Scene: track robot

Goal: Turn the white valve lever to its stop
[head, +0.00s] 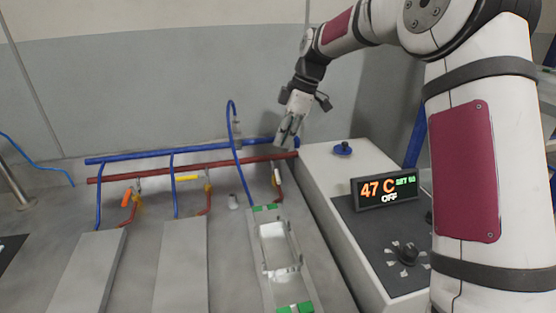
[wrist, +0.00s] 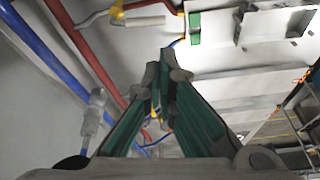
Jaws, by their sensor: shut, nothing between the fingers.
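The white valve lever (wrist: 140,21) shows near the top of the wrist view, running sideways from a yellow valve body (wrist: 117,10) on a red pipe. In the head view, a small pale lever (head: 276,177) at the right-hand red branch appears to be the same one. My gripper (head: 289,134) is above and behind it in the head view, pointing down near the blue and red pipes. In the wrist view, my gripper's fingers (wrist: 164,72) are together and empty, with the lever beyond their tips and apart from them.
A blue pipe (head: 140,157) and a red pipe (head: 148,172) run along the wall. Other branches carry an orange lever (head: 126,200) and a yellow lever (head: 187,178). A metal tray (head: 261,253) is below. A panel (head: 386,189) reading 47 C and OFF stands right.

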